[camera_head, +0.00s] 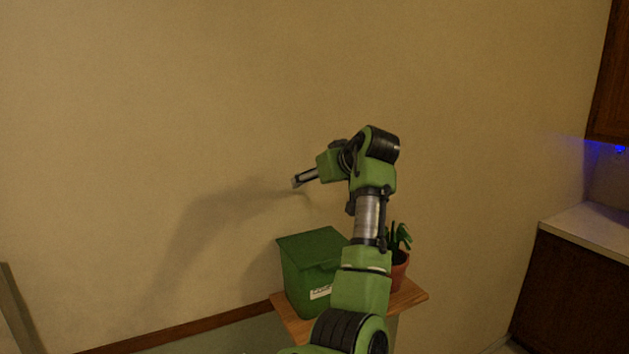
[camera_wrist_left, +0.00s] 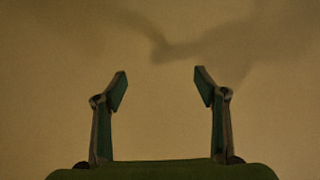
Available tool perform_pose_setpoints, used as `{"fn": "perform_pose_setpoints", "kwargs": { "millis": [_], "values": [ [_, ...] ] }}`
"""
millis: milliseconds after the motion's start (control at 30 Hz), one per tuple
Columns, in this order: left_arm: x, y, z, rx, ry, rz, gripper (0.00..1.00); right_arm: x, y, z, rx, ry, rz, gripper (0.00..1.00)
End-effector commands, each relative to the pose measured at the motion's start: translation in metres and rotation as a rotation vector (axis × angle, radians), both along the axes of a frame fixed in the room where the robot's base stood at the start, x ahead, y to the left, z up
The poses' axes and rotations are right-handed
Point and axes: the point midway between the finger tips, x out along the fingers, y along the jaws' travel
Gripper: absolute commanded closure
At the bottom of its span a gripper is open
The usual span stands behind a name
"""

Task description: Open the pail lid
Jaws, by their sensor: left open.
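The green pail (camera_head: 305,272) stands on a small wooden table in the head view, partly hidden by my left arm on its right side. Its flat green lid (camera_head: 312,244) lies down on top, and a pale label is on its front. My left gripper (camera_head: 297,181) is above the pail, clear of the lid, pointing left near the wall. In the left wrist view the left gripper (camera_wrist_left: 160,88) is open, with nothing between its fingers and only the wall behind them. My right gripper is not in view.
A potted plant (camera_head: 399,256) stands on the wooden table (camera_head: 409,297) right of the pail, partly behind my arm. The beige wall (camera_head: 150,120) is close behind. A counter (camera_head: 592,230) with cabinets is at the far right. The space left of the pail is free.

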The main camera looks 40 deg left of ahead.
Motion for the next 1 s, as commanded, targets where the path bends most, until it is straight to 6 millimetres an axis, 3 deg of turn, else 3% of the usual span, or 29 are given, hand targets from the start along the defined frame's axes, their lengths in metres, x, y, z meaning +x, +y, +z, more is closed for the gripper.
{"fn": "perform_pose_setpoints", "kwargs": {
  "millis": [300, 500, 1000],
  "values": [
    [-0.022, -0.054, 0.034, 0.000, -0.005, -0.001, 0.35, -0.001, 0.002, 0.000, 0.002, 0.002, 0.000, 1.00],
    [-0.033, -0.078, 0.048, -0.001, -0.004, 0.001, 0.35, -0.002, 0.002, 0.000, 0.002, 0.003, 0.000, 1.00],
    [-0.037, -0.085, 0.053, -0.001, -0.003, 0.003, 0.35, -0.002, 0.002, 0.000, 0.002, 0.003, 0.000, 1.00]
  ]
}}
